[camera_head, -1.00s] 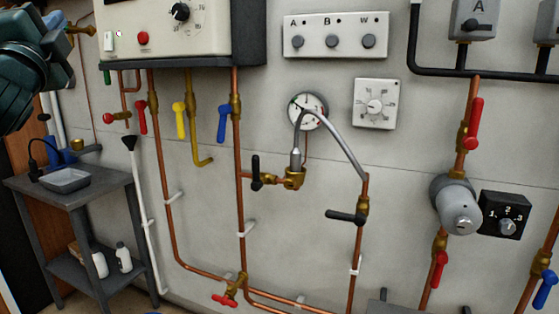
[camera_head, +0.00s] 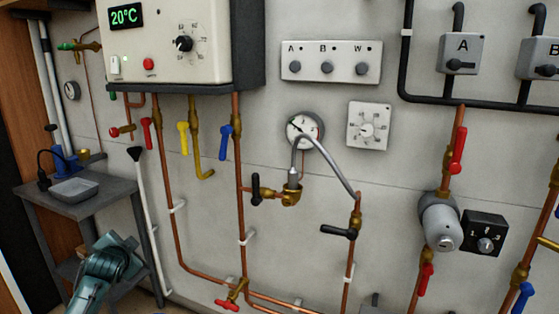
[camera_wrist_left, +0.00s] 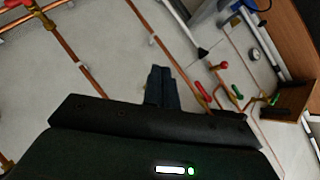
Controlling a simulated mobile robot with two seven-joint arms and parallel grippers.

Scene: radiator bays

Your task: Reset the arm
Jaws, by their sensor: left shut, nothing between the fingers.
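My left arm (camera_head: 103,272), teal and dark, shows low at the left in the head view, in front of the grey side table. Its fingers cannot be made out there. In the left wrist view my left gripper (camera_wrist_left: 160,72) shows as two dark fingers side by side, shut with nothing between them. They stand out against the pale wall, apart from the pipes. My right arm and gripper are not in view.
A boiler (camera_head: 165,45) reading 20°C hangs on the wall above copper pipes with coloured valve levers. A filling hose (camera_head: 328,165) curves beside a pressure gauge (camera_head: 304,131). The grey side table (camera_head: 100,195) holds a tray (camera_head: 74,190) at the left.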

